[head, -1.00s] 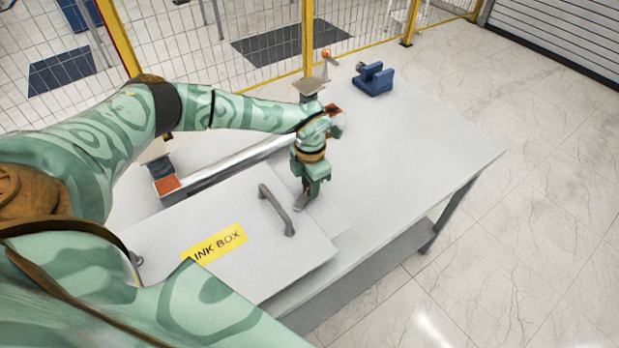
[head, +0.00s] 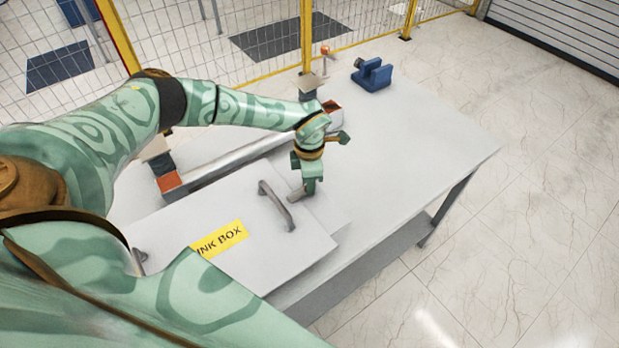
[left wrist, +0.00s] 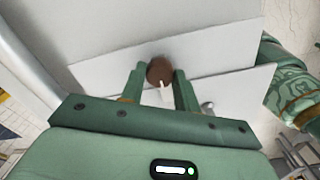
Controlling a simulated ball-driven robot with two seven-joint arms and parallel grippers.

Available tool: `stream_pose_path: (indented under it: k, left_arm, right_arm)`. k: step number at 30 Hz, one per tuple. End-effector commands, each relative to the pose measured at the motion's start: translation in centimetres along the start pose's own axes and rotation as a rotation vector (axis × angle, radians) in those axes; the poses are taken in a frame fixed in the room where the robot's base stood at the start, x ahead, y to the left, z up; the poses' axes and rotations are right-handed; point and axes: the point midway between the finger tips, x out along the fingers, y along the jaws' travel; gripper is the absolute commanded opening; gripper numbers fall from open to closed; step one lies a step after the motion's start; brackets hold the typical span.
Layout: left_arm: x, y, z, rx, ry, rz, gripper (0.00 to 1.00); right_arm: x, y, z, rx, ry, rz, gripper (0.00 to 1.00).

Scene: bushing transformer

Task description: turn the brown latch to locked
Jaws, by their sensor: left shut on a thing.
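The brown latch (left wrist: 159,71) is a round knob on the light grey face of the box, with a white pointer mark that points down in the left wrist view. My left gripper (left wrist: 160,74) has one finger on each side of the latch and is shut on it. In the head view my left gripper (head: 304,193) reaches down at the far right edge of the grey ink box (head: 185,220), and the latch is hidden there. My right gripper is in neither view.
The box lid has a dark grey handle (head: 277,205) close to my left gripper and a yellow INK BOX label (head: 220,238). A metal bar with orange ends (head: 225,165) lies behind the box. A blue clamp-like block (head: 372,76) stands at the back. The table's right side (head: 420,150) is clear.

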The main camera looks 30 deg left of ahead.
Motion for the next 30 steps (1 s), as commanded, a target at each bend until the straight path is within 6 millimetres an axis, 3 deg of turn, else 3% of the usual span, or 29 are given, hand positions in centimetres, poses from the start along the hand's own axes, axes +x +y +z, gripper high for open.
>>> stream_pose_path:
  k: [5,6,8,16,20,23,30]
  left_arm:
    - [-0.2,0.1,0.1,-0.002,-0.003,0.003,0.08]
    - [-0.2,0.1,0.1,-0.002,-0.003,0.004,0.37]
    - [-0.2,0.1,0.1,-0.002,-0.003,0.003,0.53]
    - [-0.1,0.1,0.0,-0.002,-0.001,0.002,0.53]
    - [-1.1,0.1,0.1,-0.001,-0.003,0.003,0.53]
    - [-2.9,0.2,0.1,-0.001,-0.004,0.004,0.53]
    - [-9.4,0.2,0.1,-0.002,-0.005,0.005,0.53]
  right_arm:
    - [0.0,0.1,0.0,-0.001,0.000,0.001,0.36]
    - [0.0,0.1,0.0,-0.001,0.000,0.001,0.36]
    - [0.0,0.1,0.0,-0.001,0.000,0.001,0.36]
    - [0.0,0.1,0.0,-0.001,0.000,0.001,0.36]
    - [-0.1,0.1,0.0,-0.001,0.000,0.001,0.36]
    - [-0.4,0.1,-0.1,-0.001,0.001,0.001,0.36]
    - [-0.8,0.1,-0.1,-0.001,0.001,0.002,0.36]
